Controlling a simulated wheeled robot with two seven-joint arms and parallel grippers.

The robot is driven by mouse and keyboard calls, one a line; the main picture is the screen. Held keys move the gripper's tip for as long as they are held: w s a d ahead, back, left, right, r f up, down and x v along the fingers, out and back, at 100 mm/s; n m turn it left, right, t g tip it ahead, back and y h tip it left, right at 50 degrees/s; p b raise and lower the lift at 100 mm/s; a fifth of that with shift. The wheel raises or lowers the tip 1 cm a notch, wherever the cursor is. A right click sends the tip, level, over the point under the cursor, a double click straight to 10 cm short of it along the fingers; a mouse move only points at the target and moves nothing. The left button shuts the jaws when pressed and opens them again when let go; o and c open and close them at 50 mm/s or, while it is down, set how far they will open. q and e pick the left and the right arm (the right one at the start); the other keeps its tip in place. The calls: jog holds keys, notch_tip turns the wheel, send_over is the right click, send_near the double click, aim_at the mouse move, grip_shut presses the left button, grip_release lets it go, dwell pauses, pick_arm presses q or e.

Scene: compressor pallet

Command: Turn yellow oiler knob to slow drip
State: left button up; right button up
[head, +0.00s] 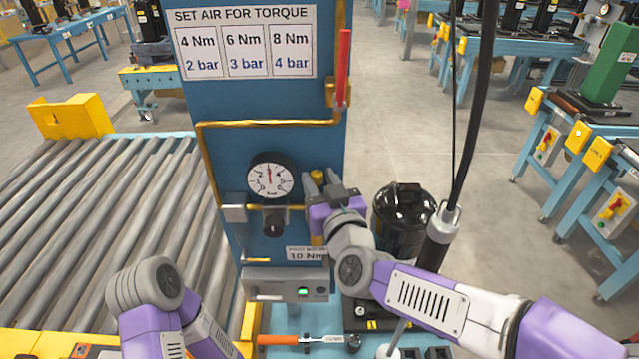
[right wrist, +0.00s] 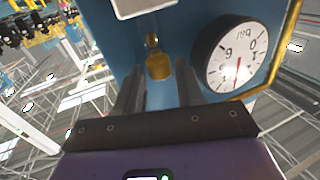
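The yellow oiler knob (right wrist: 158,67) is on the blue panel, with a small brass piece beside it in the right wrist view. In the head view a bit of yellow (head: 318,175) shows between my right fingertips. My right gripper (head: 319,180) is open, its two dark fingers on either side of the knob. In the right wrist view the fingers (right wrist: 160,78) stand apart with blue panel visible between each finger and the knob. My left arm shows at the lower left of the head view, but its gripper is not visible.
A round pressure gauge (head: 270,175) is left of my right gripper, with a dark knob (head: 273,221) under it. A yellow pipe (head: 265,124) and red handle (head: 343,68) are above. A black canister (head: 404,218) stands right. An orange-handled tool (head: 300,340) lies below.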

jog(key=shift+w+a, duration=0.1)
jog(key=shift+w, duration=0.25)
grip_shut()
jog(key=shift+r+h+p, duration=0.1)
jog(key=shift+h+p, duration=0.2)
jog(key=shift+p, duration=0.25)
jog(key=m+h+p, duration=0.1)
jog(key=h+p, duration=0.1)
jog(key=m+h+p, duration=0.1)
jog(key=h+p, duration=0.1)
jog(key=m+h+p, duration=0.2)
jog(key=shift+s+a+t, duration=0.1)
jog(key=shift+a+t, duration=0.3)
jog(key=shift+a+m+g+h+p, duration=0.15)
jog(key=shift+m+g+h+p, duration=0.35)
jog(key=shift+m+h+p, duration=1.55)
jog(key=shift+n+h+b, duration=0.35)
jog(key=shift+b, duration=0.05)
grip_release()
